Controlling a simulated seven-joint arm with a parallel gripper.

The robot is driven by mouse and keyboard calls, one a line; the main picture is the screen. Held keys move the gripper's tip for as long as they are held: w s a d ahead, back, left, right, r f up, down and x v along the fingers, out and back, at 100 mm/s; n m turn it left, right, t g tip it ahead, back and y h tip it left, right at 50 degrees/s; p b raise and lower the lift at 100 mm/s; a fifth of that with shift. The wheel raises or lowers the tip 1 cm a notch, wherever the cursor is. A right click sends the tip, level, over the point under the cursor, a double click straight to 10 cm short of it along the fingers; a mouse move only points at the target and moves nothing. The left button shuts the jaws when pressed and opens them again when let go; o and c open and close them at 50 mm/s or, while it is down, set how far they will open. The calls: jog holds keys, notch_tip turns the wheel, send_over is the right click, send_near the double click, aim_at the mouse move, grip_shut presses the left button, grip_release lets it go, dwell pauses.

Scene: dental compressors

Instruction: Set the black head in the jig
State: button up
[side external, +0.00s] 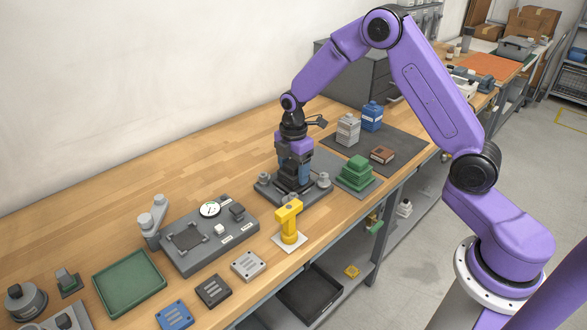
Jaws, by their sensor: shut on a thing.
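The jig (313,193) is a dark grey base plate on the bench with a light grey knob post near its left and right ends. The black head (292,180) is a dark block low between these posts, over the middle of the jig. My gripper (295,170) points straight down over the jig and is shut on the black head. The fingers hide much of the head, and I cannot tell whether its underside is fully seated or slightly above the plate.
A yellow tool (289,218) stands close in front of the jig. A green stepped block (356,172) is to the right. A grey head (348,130), a blue head (371,117) and a brown block (382,155) sit behind. A gauge fixture (190,260) is left.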

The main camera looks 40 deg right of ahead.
jog(key=o, duration=1.6)
jog(key=shift+o, duration=0.3)
jog(key=shift+r, duration=3.5)
jog(key=shift+a, duration=0.1)
